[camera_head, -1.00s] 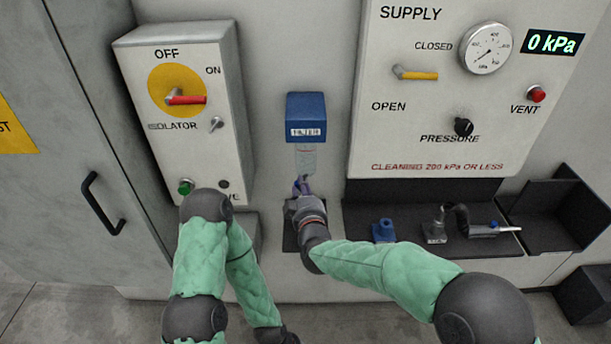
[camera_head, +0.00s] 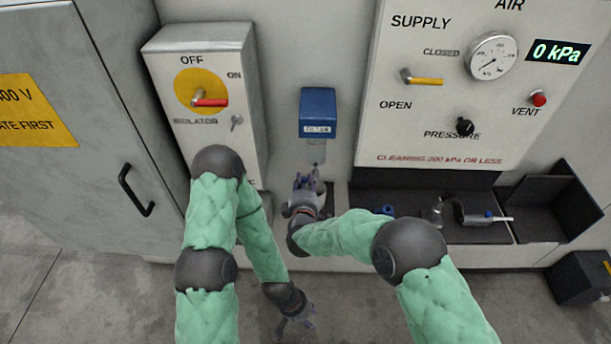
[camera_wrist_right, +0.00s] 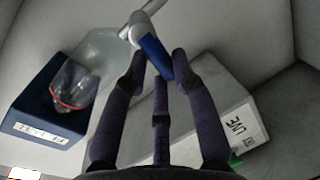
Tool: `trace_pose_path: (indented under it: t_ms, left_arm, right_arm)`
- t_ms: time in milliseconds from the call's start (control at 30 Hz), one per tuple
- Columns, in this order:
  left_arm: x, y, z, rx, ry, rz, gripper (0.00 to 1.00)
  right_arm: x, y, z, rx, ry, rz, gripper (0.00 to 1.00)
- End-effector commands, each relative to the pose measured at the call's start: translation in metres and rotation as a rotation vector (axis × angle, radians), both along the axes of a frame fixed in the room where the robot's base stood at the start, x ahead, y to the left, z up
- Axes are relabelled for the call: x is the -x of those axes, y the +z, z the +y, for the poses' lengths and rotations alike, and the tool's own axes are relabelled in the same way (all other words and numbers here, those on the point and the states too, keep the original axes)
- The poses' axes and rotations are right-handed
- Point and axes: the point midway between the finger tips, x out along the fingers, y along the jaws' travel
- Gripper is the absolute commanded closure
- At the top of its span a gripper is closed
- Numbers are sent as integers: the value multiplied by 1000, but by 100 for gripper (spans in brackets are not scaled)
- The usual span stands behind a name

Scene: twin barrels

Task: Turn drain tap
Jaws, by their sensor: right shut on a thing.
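The blue filter (camera_head: 317,108) hangs on the wall with a clear bowl (camera_head: 316,152) under it. In the right wrist view the drain tap shows as a small silver fitting (camera_wrist_right: 137,27) with a blue lever (camera_wrist_right: 152,54). My right gripper (camera_head: 308,180) is below the bowl; in the wrist view its three dark fingers (camera_wrist_right: 160,66) are closed around the blue lever. In the head view the lever is hidden by the fingers. My left gripper (camera_head: 296,322) hangs low over the floor, empty, with its fingers spread.
The isolator box (camera_head: 208,100) is left of the filter, with its red handle (camera_head: 210,102) beside ON. The supply panel (camera_head: 440,130) at right has a yellow handle (camera_head: 427,81) and reads 0 kPa. A dark shelf (camera_head: 400,195) holds small fittings. A grey cabinet (camera_head: 105,170) stands far left.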

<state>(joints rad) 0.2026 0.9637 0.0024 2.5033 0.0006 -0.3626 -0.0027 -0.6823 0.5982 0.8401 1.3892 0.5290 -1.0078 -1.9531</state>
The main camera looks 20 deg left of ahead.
Motion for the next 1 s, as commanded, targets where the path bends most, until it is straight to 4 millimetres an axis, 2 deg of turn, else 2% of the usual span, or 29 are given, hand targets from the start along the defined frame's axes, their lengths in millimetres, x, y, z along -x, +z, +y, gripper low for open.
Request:
trace_pose_path:
  t_ms: [333, 867, 900, 933, 967, 1000]
  left_arm:
    - [0, 11, 0, 0, 0, 0, 60]
    - [0, 12, 0, 0, 0, 0, 60]
    - [0, 12, 0, 0, 0, 0, 60]
    - [0, 12, 0, 0, 0, 0, 60]
    - [0, 12, 0, 0, 0, 0, 60]
    - [0, 12, 0, 0, 0, 0, 60]
  right_arm:
    - [1, -6, 1, 121, 1, -32, 100]
    - [1, -8, 2, 138, 1, -35, 100]
    - [1, -8, 2, 138, 1, -35, 62]
    - [1, -8, 1, 138, 1, -35, 53]
    - [1, -8, 1, 138, 1, -35, 49]
    - [1, -7, 1, 138, 1, -36, 49]
